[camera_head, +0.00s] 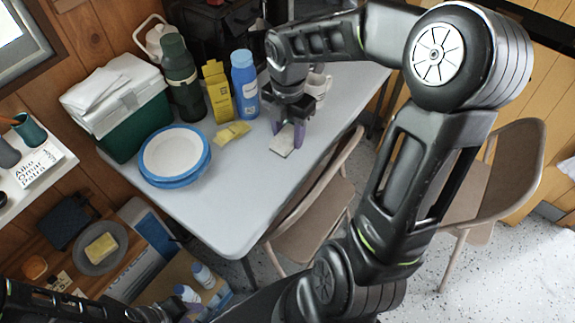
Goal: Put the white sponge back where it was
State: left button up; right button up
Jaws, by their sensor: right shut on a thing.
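The white sponge (281,144) is a small pale block near the right-hand edge of the light grey table (225,205). My right gripper (288,134) points down from above with its purple-grey fingers shut on the sponge. The sponge is at or just above the table top; I cannot tell whether it touches. The fingers hide part of it. My left arm shows dark at the bottom left, and the state of its gripper cannot be made out.
Blue-rimmed plates (172,154), a yellow cloth-like item (232,133), a blue bottle (244,85), a yellow box (217,91) and a dark green flask (181,78) stand left of my gripper. A white mug (318,84) is close behind.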

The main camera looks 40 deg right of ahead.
dwell(0.3)
send_over(288, 167)
jog(key=shift+f, duration=3.15)
jog(key=shift+f, duration=1.85)
jog(key=shift+f, duration=0.1)
jog(key=o, duration=1.3)
notch_tip(288, 167, up, 12)
jog(key=shift+r, duration=0.1)
